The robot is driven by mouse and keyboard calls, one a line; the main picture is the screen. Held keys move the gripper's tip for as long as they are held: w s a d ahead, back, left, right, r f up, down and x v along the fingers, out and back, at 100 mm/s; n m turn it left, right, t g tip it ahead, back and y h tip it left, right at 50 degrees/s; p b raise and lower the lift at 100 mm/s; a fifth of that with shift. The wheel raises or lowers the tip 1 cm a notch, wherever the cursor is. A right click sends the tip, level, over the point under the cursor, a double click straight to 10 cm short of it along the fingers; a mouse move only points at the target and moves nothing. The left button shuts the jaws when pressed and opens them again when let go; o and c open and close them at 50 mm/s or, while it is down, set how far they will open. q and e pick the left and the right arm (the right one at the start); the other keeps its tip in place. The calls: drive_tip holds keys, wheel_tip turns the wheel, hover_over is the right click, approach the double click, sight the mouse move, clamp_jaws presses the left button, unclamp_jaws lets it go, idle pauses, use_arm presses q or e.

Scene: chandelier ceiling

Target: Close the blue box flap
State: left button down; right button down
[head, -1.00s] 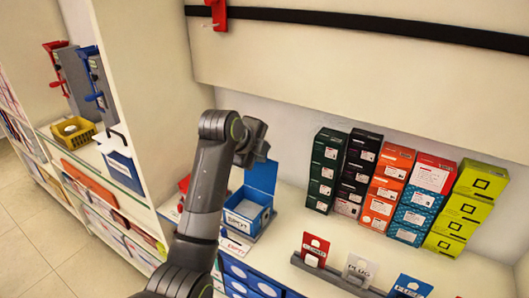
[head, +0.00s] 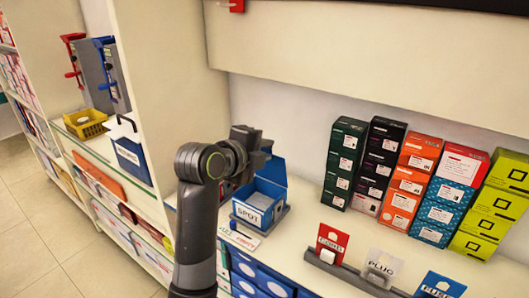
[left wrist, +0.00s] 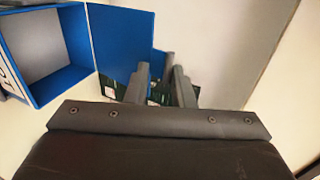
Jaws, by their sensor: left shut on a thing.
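The blue box (head: 254,209), labelled SPOT, stands open on the shelf, and its light inside shows. Its blue flap (head: 274,169) is raised at the back of the box, partly hidden by my left gripper (head: 265,150). In the left wrist view the open box (left wrist: 75,40) is at the upper left and the flap (left wrist: 119,40) stands beside its opening. My left gripper (left wrist: 160,72) is at the flap's edge and shut on it; the exact contact is hard to see. My right gripper is not in view.
Stacks of coloured boxes (head: 408,180) stand along the back wall. Label cards (head: 332,243) stand in a grey holder at the front right. A tall cream panel (head: 160,90) rises left of my arm.

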use_arm(q)
drive_tip(key=shift+r, duration=0.15)
drive_tip(key=c, duration=1.3)
unclamp_jaws()
drive_tip(key=p+v, duration=0.1)
drive_tip(key=v, duration=1.6)
drive_tip(key=shift+s+a, duration=0.1)
